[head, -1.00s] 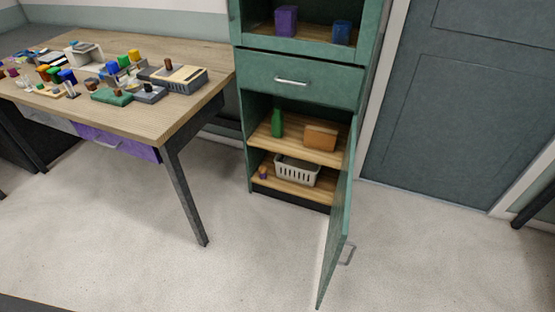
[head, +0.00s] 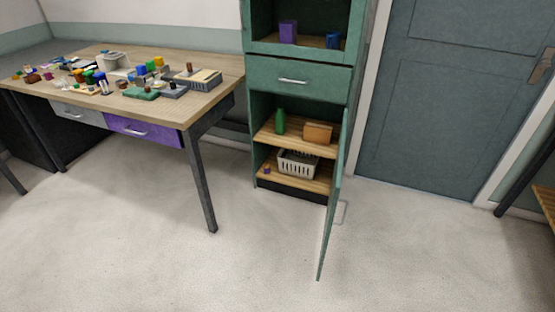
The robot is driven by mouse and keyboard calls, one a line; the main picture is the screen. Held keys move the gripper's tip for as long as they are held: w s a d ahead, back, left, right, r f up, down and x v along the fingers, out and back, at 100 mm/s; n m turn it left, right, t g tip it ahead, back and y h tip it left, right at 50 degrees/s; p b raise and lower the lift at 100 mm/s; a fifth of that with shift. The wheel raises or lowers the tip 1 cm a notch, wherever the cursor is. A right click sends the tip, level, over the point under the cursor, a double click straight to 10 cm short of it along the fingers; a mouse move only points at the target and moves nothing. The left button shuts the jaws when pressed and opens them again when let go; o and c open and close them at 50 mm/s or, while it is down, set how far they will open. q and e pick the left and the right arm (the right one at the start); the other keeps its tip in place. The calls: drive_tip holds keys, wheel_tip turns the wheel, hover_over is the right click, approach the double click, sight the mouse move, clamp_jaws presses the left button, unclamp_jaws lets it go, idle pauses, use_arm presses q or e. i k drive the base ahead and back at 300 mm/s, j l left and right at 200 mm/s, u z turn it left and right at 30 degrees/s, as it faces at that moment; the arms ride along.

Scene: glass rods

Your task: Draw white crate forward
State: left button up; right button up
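The white crate (head: 297,164) is a small slatted basket on the bottom shelf (head: 313,184) of the green cabinet (head: 299,75). It sits upright inside the open lower compartment. The cabinet's lower door (head: 332,195) stands swung open toward me, seen almost edge-on to the right of the crate. A small purple and orange item (head: 267,168) stands on the same shelf, left of the crate. Neither of my grippers is in the head view.
A wooden table (head: 187,108) with many small objects and a purple drawer (head: 143,130) stands to the left. A green bottle (head: 280,122) and an orange box (head: 317,133) are on the shelf above the crate. The floor in front is clear.

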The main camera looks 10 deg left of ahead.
sight(298, 164)
drive_tip(key=k, duration=0.3)
drive_tip(key=z, duration=1.55)
drive_tip(key=i+j, duration=0.2)
drive_tip(key=j, duration=0.3)
drive_tip(key=i+j, duration=0.2)
drive_tip(key=j, duration=0.3)
drive_tip(key=i+j, duration=0.15)
drive_tip(key=j, duration=0.35)
drive_tip(key=i+j, duration=0.2)
drive_tip(key=j, duration=0.3)
drive_tip(key=i+j, duration=0.2)
drive_tip(key=j, duration=0.3)
drive_tip(key=i+j, duration=0.2)
drive_tip(key=j, duration=0.3)
drive_tip(key=i+j, duration=0.15)
drive_tip(key=j, duration=0.35)
drive_tip(key=i+j, duration=0.2)
drive_tip(key=j, duration=0.25)
